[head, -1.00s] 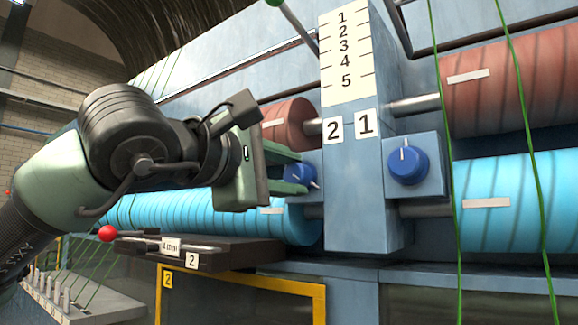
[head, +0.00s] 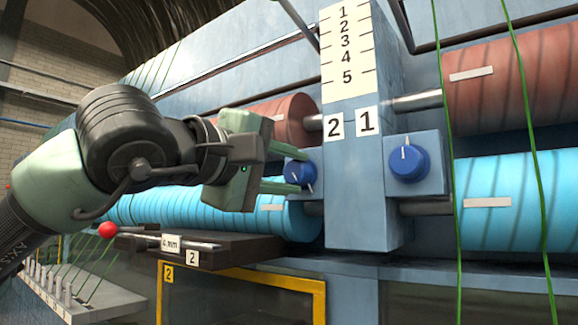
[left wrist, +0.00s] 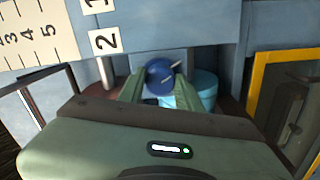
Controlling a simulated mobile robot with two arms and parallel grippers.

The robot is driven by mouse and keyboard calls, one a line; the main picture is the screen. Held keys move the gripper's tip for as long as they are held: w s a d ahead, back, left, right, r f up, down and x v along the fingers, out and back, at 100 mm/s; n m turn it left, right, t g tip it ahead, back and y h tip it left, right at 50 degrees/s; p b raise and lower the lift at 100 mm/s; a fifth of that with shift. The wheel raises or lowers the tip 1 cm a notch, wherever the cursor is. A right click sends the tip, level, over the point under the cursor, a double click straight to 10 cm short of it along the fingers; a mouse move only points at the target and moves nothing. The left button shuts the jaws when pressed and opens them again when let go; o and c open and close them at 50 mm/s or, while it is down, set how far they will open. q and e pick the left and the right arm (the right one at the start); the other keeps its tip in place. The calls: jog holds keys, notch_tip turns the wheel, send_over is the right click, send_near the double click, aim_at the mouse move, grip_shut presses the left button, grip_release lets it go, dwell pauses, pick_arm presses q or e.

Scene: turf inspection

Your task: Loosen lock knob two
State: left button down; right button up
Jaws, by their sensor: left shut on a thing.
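Lock knob two (head: 301,175) is a blue round knob with a white pointer line, on the left side of the blue post (head: 350,215), below the label 2 (head: 333,125). My left gripper (head: 304,172) comes from the left, with its green fingers shut on this knob, one above and one below in the head view. In the left wrist view the knob (left wrist: 160,76) sits between the fingertips, its pointer slanting to the upper right. Lock knob one (head: 409,163) is a similar blue knob right of the post, its pointer roughly upright. My right gripper is not in view.
A scale (head: 347,48) numbered 1 to 5 tops the post. Red rollers (head: 510,90) and cyan rollers (head: 510,200) lie on both sides. A red-ball lever (head: 107,230) and a dark ledge (head: 215,256) are below my left arm. Green cords (head: 529,130) hang at right.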

pick_arm(q)
jog(key=shift+a+r, duration=0.15)
jog(key=shift+r, duration=0.25)
jog(key=c, duration=1)
grip_release()
jog(key=shift+o, duration=0.2)
jog(key=shift+f, duration=0.15)
jog(key=shift+f, duration=0.1)
jog(key=shift+s+a+f, duration=0.1)
jog(key=shift+s, duration=0.15)
jog(key=b+v, duration=0.2)
jog(key=v, duration=0.5)
jog(key=shift+r+b, duration=0.2)
jog(key=shift+b, duration=0.15)
jog(key=shift+s, duration=0.1)
